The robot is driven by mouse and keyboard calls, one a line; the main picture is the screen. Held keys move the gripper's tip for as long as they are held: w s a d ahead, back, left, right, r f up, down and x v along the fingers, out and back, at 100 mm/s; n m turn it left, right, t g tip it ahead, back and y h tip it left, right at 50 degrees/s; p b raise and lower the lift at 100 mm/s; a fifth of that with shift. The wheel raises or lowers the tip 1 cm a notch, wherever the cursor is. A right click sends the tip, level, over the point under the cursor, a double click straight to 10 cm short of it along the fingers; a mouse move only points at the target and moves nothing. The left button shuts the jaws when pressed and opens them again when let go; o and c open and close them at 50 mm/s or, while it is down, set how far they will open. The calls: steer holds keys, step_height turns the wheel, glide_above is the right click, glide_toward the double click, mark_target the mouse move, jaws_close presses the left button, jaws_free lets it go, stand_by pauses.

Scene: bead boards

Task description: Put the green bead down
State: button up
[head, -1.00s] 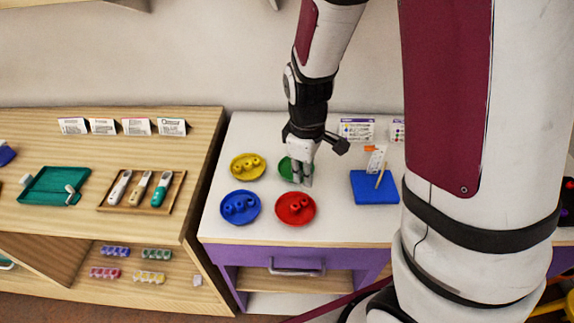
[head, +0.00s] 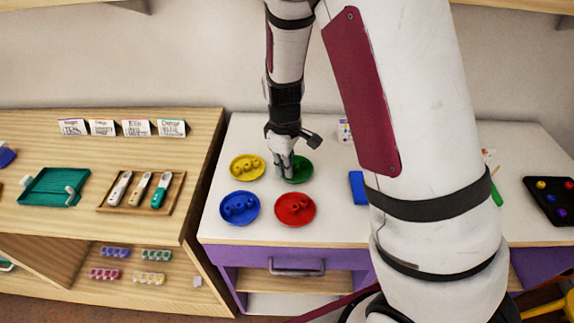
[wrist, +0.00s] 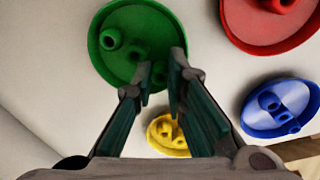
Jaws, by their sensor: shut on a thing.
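My gripper (head: 285,172) points down at the left part of the green dish (head: 302,170), on the white table top. In the wrist view the fingers (wrist: 162,68) are closed around a green bead (wrist: 159,74), which is mostly hidden between the tips. The green dish (wrist: 170,25) lies right under the tips. I cannot tell whether the held bead touches the dish floor.
A yellow dish (head: 238,176), a blue dish (head: 227,212) and a red dish (head: 283,216), each with beads, stand close by. A blue board (head: 356,188) is partly hidden behind my arm. A black board with beads (head: 535,200) is at the far right.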

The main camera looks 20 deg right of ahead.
steer(key=shift+s+f, duration=0.15)
steer(key=shift+f, duration=0.1)
steer(key=shift+s+f+b, duration=0.2)
steer(key=shift+f+b, duration=0.15)
steer(key=shift+f, duration=0.25)
steer(key=o, duration=0.7)
steer(key=shift+w+f, duration=0.1)
steer(key=shift+w, duration=0.05)
steer(key=shift+c, duration=0.2)
steer(key=shift+w+d, duration=0.1)
steer(key=shift+d, duration=0.05)
steer(key=shift+r, duration=0.2)
